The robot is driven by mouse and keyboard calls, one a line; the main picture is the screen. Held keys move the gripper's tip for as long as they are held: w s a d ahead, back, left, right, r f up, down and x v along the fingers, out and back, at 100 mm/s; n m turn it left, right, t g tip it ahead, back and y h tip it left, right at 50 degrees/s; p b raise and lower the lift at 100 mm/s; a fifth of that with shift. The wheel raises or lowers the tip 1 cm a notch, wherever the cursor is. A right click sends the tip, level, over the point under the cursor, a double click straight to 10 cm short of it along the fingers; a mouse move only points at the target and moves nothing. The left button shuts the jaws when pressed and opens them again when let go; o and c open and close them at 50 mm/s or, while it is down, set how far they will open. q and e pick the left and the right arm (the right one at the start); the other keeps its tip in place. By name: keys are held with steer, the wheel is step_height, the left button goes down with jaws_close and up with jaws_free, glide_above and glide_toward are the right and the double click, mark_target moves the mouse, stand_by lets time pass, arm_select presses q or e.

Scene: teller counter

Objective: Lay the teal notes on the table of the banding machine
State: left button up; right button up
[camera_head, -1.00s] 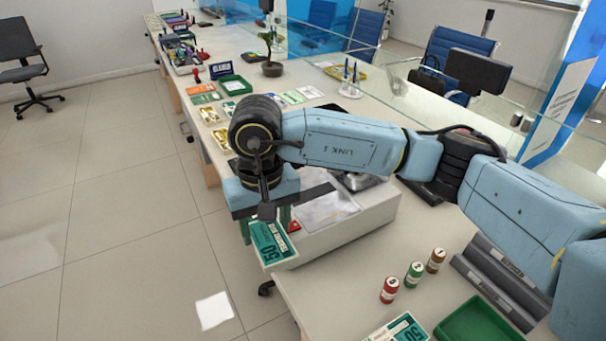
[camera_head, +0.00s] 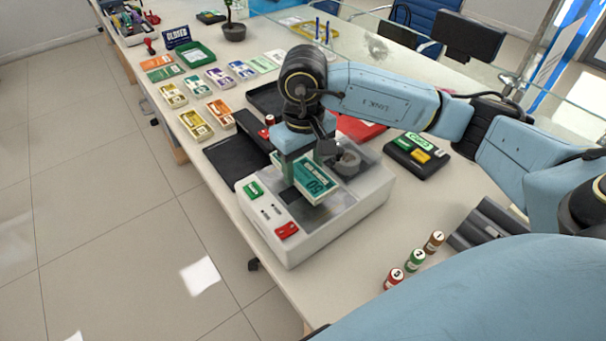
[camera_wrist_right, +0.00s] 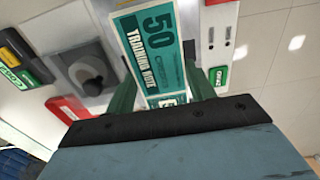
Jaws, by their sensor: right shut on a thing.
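The teal notes (camera_head: 318,186), a bundle marked 50, are over the top of the banding machine (camera_head: 290,252). The machine is a pale grey box with a green and a red button on its front and a grey round part behind. My right gripper (camera_head: 304,170) points down and is shut on the notes. In the right wrist view the notes (camera_wrist_right: 155,45) reach out between the two green fingers (camera_wrist_right: 162,95). I cannot tell whether the notes touch the machine's table. My left gripper is not in view.
Several note bundles lie farther along the counter, near a green tray (camera_head: 196,55) and a potted plant (camera_head: 233,30). A black case (camera_head: 415,158) stands right of the machine. Small numbered rolls (camera_head: 414,261) stand in front. A glass screen runs along the back.

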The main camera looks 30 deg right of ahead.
mark_target(304, 169)
step_height(304, 169, down, 3)
steer(key=shift+f, duration=0.15)
arm_select(q)
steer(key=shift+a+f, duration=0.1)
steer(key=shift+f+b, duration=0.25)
steer(key=shift+b, duration=0.1)
arm_select(e)
steer(key=shift+f, duration=0.2)
steer(key=o, duration=1.1)
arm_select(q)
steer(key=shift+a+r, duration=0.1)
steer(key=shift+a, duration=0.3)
arm_select(e)
steer(key=shift+r, duration=0.1)
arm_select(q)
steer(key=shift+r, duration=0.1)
